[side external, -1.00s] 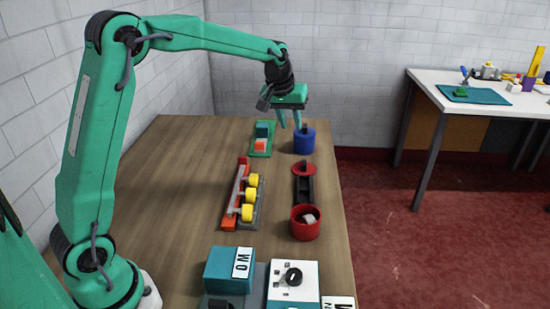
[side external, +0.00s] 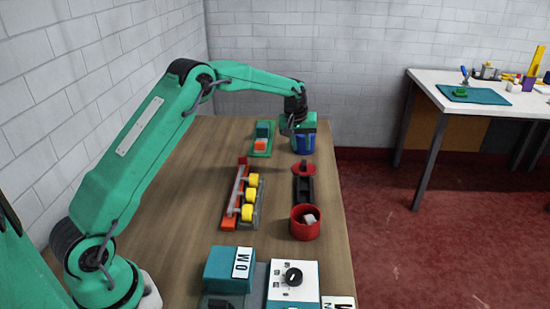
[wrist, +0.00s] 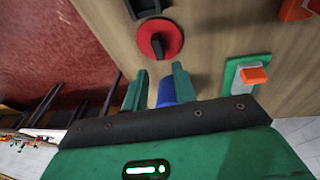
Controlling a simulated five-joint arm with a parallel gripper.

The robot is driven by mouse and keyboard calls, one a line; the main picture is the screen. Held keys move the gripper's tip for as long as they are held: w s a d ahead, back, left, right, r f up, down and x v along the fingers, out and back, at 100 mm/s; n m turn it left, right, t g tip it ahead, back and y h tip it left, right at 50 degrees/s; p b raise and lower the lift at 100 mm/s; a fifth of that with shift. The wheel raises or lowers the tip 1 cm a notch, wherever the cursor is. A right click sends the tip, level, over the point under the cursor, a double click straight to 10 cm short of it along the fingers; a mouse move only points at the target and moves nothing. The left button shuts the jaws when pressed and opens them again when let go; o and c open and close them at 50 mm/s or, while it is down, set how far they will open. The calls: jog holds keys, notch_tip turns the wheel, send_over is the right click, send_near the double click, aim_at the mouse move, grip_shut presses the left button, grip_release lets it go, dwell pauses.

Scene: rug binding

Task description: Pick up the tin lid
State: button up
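A red round lid with a dark knob, which looks like the tin lid (side external: 309,172), lies at the far end of a dark holder. It also shows in the wrist view (wrist: 148,47), beyond my fingertips. The open red tin (side external: 305,231) stands nearer the camera with a pale block inside. My gripper (side external: 303,150) is low over the blue tin (side external: 304,145), away from the red lid. In the wrist view the fingers (wrist: 157,80) are apart, with part of the blue tin (wrist: 167,93) showing between them. The blue tin's top is hidden.
A rack with yellow rollers (side external: 248,194) stands left of the dark holder (side external: 303,190). Teal boxes (side external: 230,268) and a white knob panel (side external: 292,288) are in front. Left tabletop is bare.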

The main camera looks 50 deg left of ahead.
aim_at(304, 163)
jog(key=shift+x, duration=1.25)
jog(key=shift+f, duration=0.15)
jog(key=shift+x, duration=2.45)
jog(key=shift+s+d, duration=0.1)
jog(key=shift+d, duration=0.1)
grip_shut()
